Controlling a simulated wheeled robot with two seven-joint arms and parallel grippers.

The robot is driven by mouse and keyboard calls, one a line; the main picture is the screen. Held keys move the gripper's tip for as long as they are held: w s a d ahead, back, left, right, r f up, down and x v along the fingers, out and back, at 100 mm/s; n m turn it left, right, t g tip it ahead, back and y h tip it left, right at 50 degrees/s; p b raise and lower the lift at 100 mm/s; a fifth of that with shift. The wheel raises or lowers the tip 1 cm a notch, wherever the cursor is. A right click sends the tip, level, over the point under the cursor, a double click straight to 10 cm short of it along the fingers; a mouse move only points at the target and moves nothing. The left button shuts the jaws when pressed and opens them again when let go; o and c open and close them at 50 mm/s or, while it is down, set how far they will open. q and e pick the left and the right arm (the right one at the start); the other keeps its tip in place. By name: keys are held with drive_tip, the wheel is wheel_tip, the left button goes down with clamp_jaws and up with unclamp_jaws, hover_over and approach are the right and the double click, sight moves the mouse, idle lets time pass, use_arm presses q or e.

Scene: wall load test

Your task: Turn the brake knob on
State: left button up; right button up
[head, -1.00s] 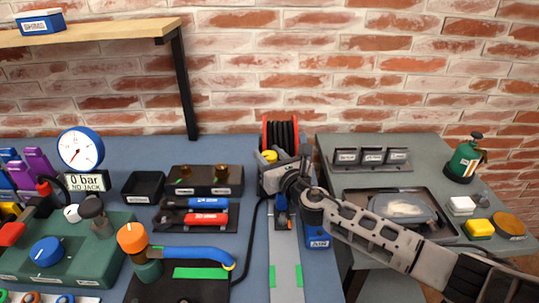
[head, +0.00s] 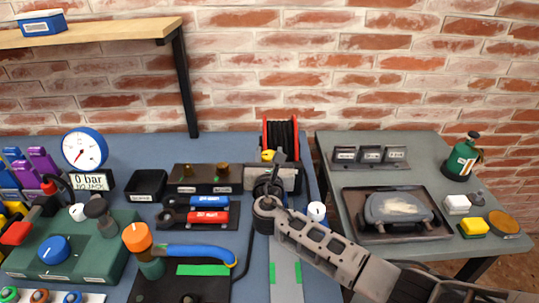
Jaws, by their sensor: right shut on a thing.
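The red reel (head: 281,133) with black windings stands at the back edge of the blue bench. A grey unit (head: 291,181) sits in front of it, with a yellow knob (head: 267,156) at its back. My right gripper (head: 276,172) is at this grey unit, shut on a part hidden by the gripper and wrist. I cannot make out that part or tell for sure which knob is the brake knob. A blue dial knob (head: 53,250) sits on the green box at the left, away from my gripper. My left gripper is not in view.
An orange-topped valve (head: 137,237) with a blue handle stands left of my arm. Red and blue cylinders (head: 208,217) lie on a black rack. A tray (head: 440,235) lies on the right table.

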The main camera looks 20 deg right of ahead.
idle(0.4)
drive_tip(key=o, duration=1)
drive_tip(key=v, duration=1.6)
